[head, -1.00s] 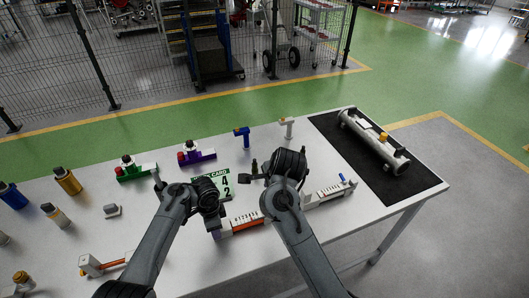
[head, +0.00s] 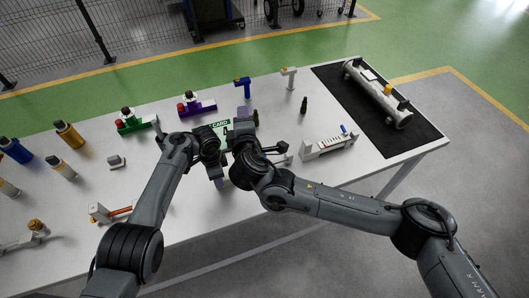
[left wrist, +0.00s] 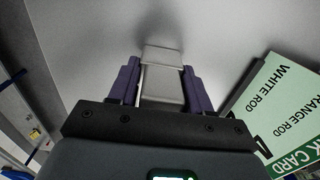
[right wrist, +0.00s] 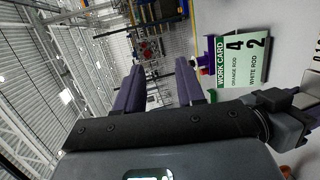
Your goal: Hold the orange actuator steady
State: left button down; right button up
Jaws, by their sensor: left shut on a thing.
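My left gripper (left wrist: 160,82) is shut on a pale grey-white block in the left wrist view. The block (left wrist: 162,92) seems to be part of the orange actuator. In the head view my arms hide most of that actuator; a pale end (head: 282,159) shows right of my right wrist. My right gripper (head: 243,114) is open and empty, its purple fingers pointing away near the work card (head: 219,126). In the right wrist view its fingers (right wrist: 158,88) stand wide apart. The card reads orange rod 4, white rod 2 in the right wrist view (right wrist: 242,60).
A similar white actuator (head: 328,143) stands to the right. A small dark bottle (head: 304,105), blue stand (head: 242,86) and white stand (head: 289,77) are behind. A grey cylinder (head: 377,93) lies on a black mat (head: 410,142). A bracket with an orange rod (head: 110,212) lies front left.

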jog(key=s+d+f+n+g+y, duration=0.15)
jog(key=d+f+n, duration=0.25)
jog(key=f+n, duration=0.55)
jog(key=s+d+f+n+g+y, duration=0.1)
jog(key=s+d+f+n, duration=0.3)
jog(key=f+n, duration=0.6)
jog(key=shift+n, duration=0.35)
jog(key=x, duration=0.3)
jog(key=r+x, duration=0.1)
jog(key=x, duration=0.6)
jog(key=shift+w+d+r, duration=0.1)
jog(key=shift+w+r, duration=0.05)
jog(key=shift+w, duration=0.6)
grip_shut()
